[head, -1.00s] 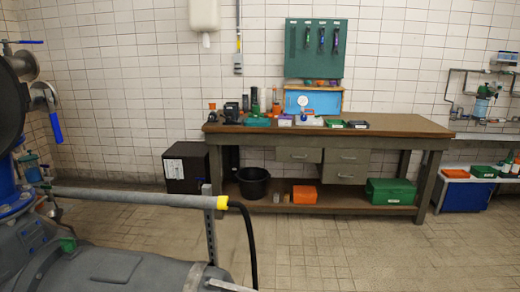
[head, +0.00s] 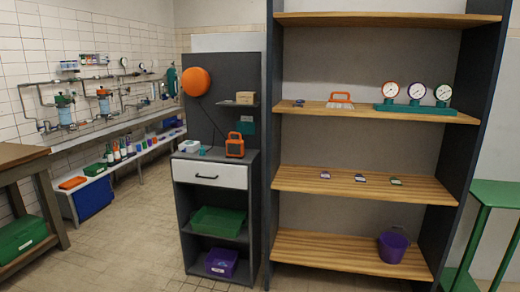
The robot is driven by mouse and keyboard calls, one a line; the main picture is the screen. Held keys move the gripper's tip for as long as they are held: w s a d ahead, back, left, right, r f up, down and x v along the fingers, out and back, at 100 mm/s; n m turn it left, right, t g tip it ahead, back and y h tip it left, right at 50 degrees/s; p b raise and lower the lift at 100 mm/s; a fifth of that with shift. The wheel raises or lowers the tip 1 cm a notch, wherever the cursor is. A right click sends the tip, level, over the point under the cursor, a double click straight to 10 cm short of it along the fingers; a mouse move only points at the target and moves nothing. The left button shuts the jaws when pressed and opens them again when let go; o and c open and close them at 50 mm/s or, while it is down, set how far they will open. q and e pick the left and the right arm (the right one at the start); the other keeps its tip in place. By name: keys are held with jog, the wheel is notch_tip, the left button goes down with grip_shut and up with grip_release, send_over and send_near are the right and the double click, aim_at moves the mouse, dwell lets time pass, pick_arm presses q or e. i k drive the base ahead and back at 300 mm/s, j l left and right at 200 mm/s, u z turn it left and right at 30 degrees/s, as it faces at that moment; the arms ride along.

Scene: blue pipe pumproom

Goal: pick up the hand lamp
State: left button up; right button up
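An orange and dark boxy thing with a top handle (head: 235,147), which looks like the hand lamp, stands upright on top of the grey cabinet (head: 182,235), near its right side. It is small in the picture, so its details are hard to make out. Neither of my grippers is in view.
The cabinet has a white drawer (head: 210,174), a green tray (head: 217,222) and a purple bin (head: 222,262). An orange disc (head: 197,82) hangs above. Right of it, a tall shelf (head: 375,182) holds gauges (head: 416,92) and a purple bucket (head: 393,246). Tiled floor (head: 140,245) lies clear at left.

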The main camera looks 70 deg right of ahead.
aim_at(235, 148)
jog(key=z, duration=2.15)
jog(key=i+j+z, duration=0.2)
jog(key=i, duration=0.35)
jog(key=l, duration=0.1)
